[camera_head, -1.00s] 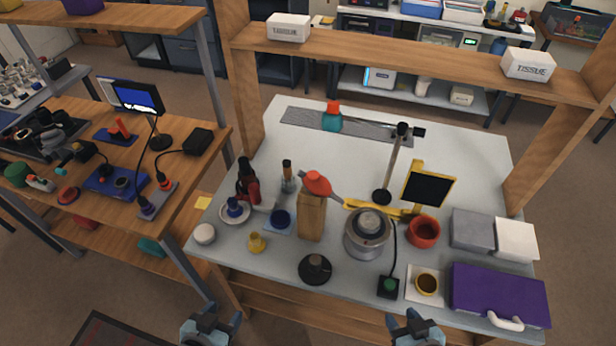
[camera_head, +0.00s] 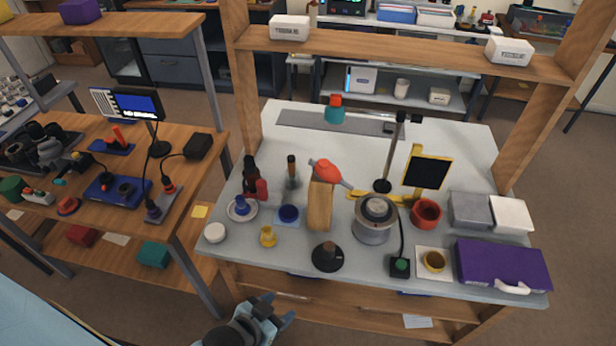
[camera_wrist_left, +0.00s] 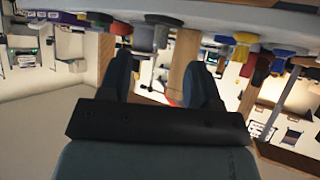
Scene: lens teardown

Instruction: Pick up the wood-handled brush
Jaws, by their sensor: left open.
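The likely wood-handled brush (camera_head: 291,164) stands upright towards the back left of the white workbench (camera_head: 405,160). Its brown handle points up from a clear or grey holder; its lower end is hard to make out. My left gripper (camera_head: 279,309) is open and empty, in front of and below the bench's front edge, well short of the brush. In the left wrist view the left gripper's two dark fingers (camera_wrist_left: 160,75) are apart with nothing between them. The bench items hang upside down there, and I cannot pick out the brush. My right gripper is out of view.
A wooden block (camera_head: 320,206) with a red-orange tool on top stands right of the brush. A black round base (camera_head: 327,257) sits near the front edge.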

